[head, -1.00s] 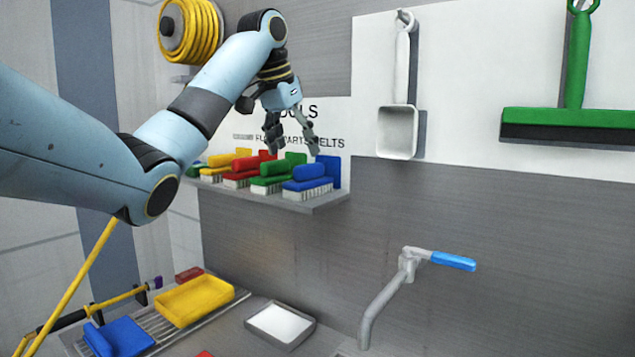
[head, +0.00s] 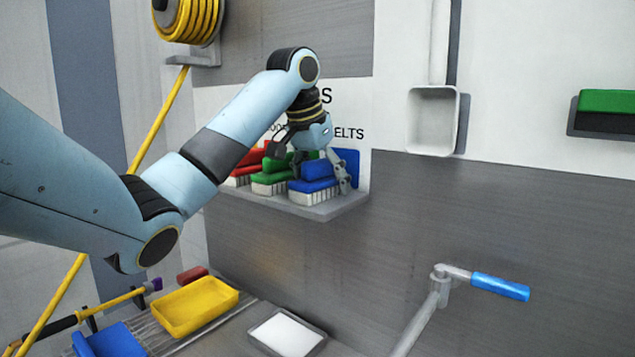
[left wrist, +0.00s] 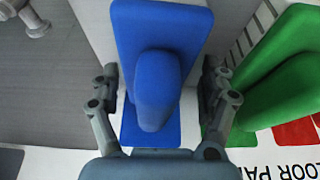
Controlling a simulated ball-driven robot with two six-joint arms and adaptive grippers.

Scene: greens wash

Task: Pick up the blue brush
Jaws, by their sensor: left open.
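The blue brush (head: 314,185) stands on the grey shelf (head: 318,210) at its right end, with white bristles down. My left gripper (head: 322,178) is down at the blue brush, its fingers on either side of it. In the left wrist view the blue brush (left wrist: 158,85) lies between the two open fingers of my left gripper (left wrist: 162,92). Small gaps show between the fingers and the brush handle. The finger and wrist partly cover the brush in the head view. My right gripper is not in view.
A green brush (head: 270,178) stands close left of the blue one, with a red brush (head: 243,172) beyond. A white scoop (head: 432,120) hangs to the right. A blue-handled tap (head: 500,287) and a yellow tray (head: 195,303) are below.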

